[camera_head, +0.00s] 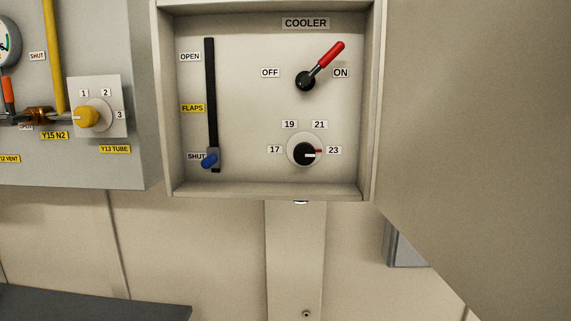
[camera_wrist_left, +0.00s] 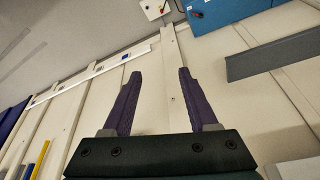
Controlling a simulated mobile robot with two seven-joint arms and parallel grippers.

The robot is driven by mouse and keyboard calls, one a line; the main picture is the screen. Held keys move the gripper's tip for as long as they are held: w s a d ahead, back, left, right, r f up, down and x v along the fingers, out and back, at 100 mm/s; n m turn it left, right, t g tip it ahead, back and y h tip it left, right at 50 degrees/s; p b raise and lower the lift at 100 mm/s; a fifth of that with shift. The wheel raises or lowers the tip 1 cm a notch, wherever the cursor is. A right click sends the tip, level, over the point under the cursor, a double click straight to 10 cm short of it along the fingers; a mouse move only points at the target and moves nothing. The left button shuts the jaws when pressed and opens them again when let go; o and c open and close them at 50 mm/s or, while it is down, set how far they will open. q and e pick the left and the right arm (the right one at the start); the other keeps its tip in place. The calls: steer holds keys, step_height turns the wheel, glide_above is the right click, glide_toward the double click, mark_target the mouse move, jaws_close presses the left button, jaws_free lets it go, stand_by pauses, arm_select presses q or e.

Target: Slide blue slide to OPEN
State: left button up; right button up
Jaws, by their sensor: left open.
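The blue slide (camera_head: 210,158) is a small blue knob at the bottom of a black vertical slot (camera_head: 210,95), beside the SHUT label. The OPEN label (camera_head: 190,57) is near the top of the slot, and a yellow FLAPS label (camera_head: 192,108) is midway. The slide sits in the left part of the open COOLER box (camera_head: 255,110). My left gripper (camera_wrist_left: 156,78) shows only in the left wrist view, with its two purple fingers apart and nothing between them. It is away from the slide. My right gripper is in neither view.
A red-handled lever (camera_head: 325,62) points to ON, and a dial (camera_head: 304,150) sits below it. The box's open door (camera_head: 480,120) fills the right side. A grey panel with a yellow knob (camera_head: 87,117) stands left of the box. A dark surface (camera_head: 90,303) is at lower left.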

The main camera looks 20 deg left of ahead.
arm_select(q)
steer(key=w+n+t+b, duration=0.1)
steer(key=w, duration=0.1)
steer(key=w+a+n+t+b, duration=0.1)
steer(key=w+n, duration=0.1)
steer(key=w, duration=0.1)
steer(key=w+n+t+b, duration=0.1)
steer(key=w+n, duration=0.1)
steer(key=w, duration=0.1)
steer(key=shift+w+a+f+y+b, duration=0.1)
steer(key=shift+a+f+y+b, duration=0.2)
steer(key=shift+a+f+b, duration=0.05)
steer(key=shift+c, duration=0.3)
steer(key=n+t+y+b, duration=0.5)
steer(key=n+t+b, duration=0.55)
steer(key=n, duration=1.35)
glide_toward(204, 163)
steer(key=w, duration=0.1)
steer(key=p+x, duration=0.4)
steer(key=x, duration=0.4)
steer(key=shift+w+a, duration=0.25)
steer(key=shift+w, duration=0.1)
steer(key=shift+x, duration=0.8)
steer(key=shift+f, duration=0.2)
steer(key=shift+c, duration=0.3)
jaws_close()
